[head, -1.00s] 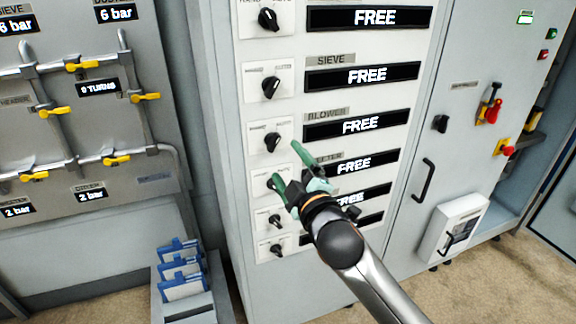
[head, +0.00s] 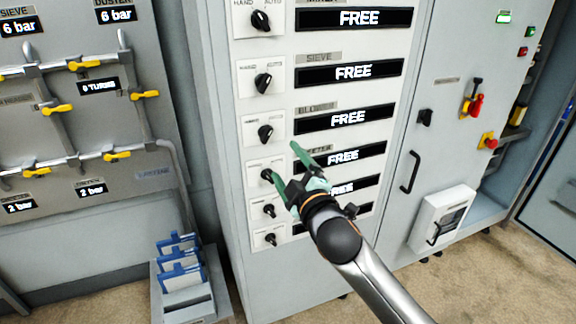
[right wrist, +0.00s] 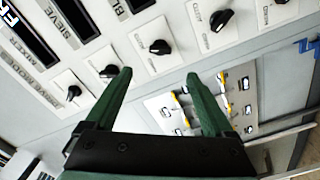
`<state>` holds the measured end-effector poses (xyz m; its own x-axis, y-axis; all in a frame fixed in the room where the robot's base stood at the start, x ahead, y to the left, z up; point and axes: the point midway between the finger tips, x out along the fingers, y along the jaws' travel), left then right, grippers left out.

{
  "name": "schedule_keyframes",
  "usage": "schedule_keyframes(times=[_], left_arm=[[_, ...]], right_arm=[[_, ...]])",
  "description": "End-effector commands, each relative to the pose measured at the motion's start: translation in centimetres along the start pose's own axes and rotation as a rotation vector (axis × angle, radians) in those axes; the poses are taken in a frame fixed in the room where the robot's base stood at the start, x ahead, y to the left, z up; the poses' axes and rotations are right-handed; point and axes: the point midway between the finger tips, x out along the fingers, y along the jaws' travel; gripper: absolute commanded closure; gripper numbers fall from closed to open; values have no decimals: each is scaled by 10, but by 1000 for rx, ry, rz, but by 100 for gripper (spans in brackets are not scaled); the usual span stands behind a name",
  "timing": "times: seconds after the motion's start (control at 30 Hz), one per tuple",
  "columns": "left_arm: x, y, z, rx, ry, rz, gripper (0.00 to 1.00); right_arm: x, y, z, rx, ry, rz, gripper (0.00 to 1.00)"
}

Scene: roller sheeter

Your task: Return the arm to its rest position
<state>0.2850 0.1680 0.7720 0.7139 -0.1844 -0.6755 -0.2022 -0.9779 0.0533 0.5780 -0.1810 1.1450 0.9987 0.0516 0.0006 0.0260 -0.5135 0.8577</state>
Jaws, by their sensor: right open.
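My right gripper (head: 284,162) is in front of the lower part of the control panel (head: 225,190) in the head view. Its two green fingers are spread apart with nothing between them. In the right wrist view the open fingers (right wrist: 157,82) point toward the panel and the space to its side. The panel carries a column of black rotary knobs, such as the blower knob (head: 265,133), beside displays reading FREE (head: 348,118). The gripper partly covers the lower knobs and displays. My left gripper is not in view.
A pipe board with yellow valves (head: 118,156) stands at the left. A bin with blue-edged cards (head: 182,262) stands low in front of it. At the right are a cabinet handle (head: 410,172), a red switch (head: 474,104) and a white box (head: 441,217). Floor shows at the bottom.

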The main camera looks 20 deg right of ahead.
Motion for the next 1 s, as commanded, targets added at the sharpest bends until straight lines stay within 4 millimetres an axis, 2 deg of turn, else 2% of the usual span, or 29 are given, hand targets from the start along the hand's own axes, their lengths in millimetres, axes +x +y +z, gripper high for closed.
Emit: schedule_keyframes(times=[0.4,0.47,0.53,0.57,0.67,0.77,0.9,1.0], left_arm=[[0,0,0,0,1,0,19],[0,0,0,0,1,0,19],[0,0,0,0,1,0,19],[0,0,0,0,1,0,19],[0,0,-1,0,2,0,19],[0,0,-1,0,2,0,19],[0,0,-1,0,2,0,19],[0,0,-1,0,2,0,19]], right_arm=[[0,-1,0,1,0,-2,12],[-1,-6,3,11,-4,-12,12],[-6,-23,12,42,-16,-44,12],[-9,-34,17,64,-23,-65,12],[-28,-84,41,172,-63,-159,12],[-60,-145,72,318,-130,-267,12],[-122,-221,109,535,-249,-392,12],[-172,-266,132,682,-350,-459,12]])
